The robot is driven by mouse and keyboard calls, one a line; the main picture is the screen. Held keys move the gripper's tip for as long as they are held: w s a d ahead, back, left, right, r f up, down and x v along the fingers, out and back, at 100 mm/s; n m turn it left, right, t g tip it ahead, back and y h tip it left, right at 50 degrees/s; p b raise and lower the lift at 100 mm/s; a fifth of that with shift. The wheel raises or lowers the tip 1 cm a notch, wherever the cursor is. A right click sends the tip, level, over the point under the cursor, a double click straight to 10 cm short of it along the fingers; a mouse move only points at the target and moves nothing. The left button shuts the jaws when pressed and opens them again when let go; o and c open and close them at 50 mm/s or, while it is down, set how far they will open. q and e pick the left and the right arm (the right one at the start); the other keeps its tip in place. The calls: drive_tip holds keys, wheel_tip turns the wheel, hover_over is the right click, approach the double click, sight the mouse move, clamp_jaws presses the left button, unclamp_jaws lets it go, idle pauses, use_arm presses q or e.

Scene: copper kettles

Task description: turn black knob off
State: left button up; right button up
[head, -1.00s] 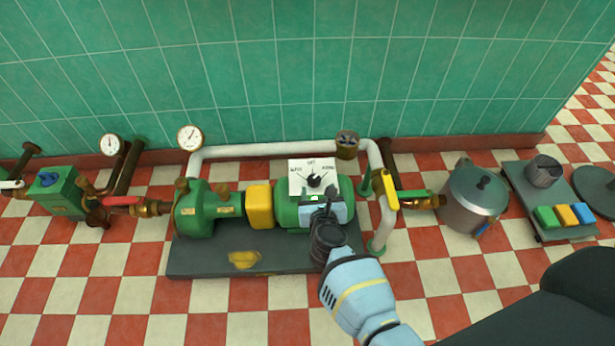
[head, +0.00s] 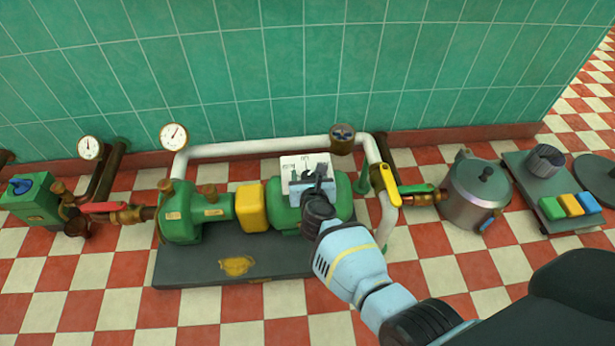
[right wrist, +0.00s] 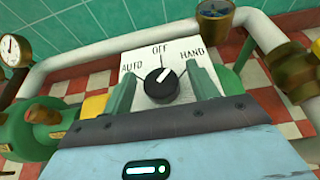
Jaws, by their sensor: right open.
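The black knob (right wrist: 160,88) sits on a white plate (right wrist: 144,57) marked AUTO, OFF and HAND, on top of the green motor (head: 342,187). Its white pointer line is tilted up and right, toward the HAND side of OFF. In the right wrist view my right gripper (right wrist: 163,74) is open, with one finger on each side of the knob and a gap visible at both sides. My left gripper is not in view.
White pipe (head: 255,146) arches behind the motor. A yellow valve handle (head: 390,186) stands just right of it. A yellow coupling (head: 252,207) is at its left. A metal pot (head: 472,196) and a grey box with coloured buttons (head: 545,180) are farther right.

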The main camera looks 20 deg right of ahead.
drive_tip(key=shift+w, duration=0.25)
